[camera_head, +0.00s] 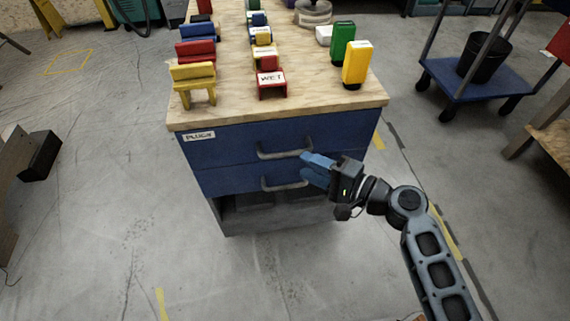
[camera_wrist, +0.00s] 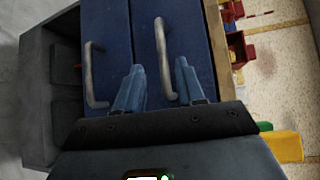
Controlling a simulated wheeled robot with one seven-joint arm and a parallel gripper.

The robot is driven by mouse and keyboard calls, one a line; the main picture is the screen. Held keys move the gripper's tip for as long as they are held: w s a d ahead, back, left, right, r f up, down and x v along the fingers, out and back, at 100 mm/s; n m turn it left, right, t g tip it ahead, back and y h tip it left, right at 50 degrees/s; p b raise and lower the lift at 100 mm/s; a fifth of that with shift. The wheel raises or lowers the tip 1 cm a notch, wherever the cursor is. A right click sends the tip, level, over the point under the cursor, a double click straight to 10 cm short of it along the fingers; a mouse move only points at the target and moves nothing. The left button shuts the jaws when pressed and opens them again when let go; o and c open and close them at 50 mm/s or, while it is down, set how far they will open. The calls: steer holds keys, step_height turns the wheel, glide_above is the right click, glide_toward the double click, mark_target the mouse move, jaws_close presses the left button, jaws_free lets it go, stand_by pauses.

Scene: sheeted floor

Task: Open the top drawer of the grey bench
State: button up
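The bench has a light wooden top and a grey lower body (camera_head: 235,222). Its top drawer (camera_head: 230,145) is blue, labelled "PLUGS", and looks shut. The top drawer's handle (camera_head: 284,154) is a grey bar; it also shows in the wrist view (camera_wrist: 162,55). My gripper (camera_head: 303,164) has blue fingers and is at the right end of this handle, in front of the drawers. In the wrist view my gripper (camera_wrist: 159,66) is open, with the lower end of the bar lying between the fingers in the picture. I cannot tell whether they touch it.
A second blue drawer (camera_head: 225,179) with its own handle (camera_head: 285,185) is just below, above an open grey compartment. Several coloured blocks and holders stand on the bench top (camera_head: 325,105). A blue trolley (camera_head: 475,80) stands at right. Floor before the bench is clear.

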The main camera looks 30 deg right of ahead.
mark_target(283, 153)
steer(key=shift+w+a, duration=0.25)
steer(key=shift+w, duration=0.35)
steer(key=x, duration=0.6)
steer(key=shift+w+a, duration=0.2)
steer(key=shift+w, duration=0.1)
jaws_close()
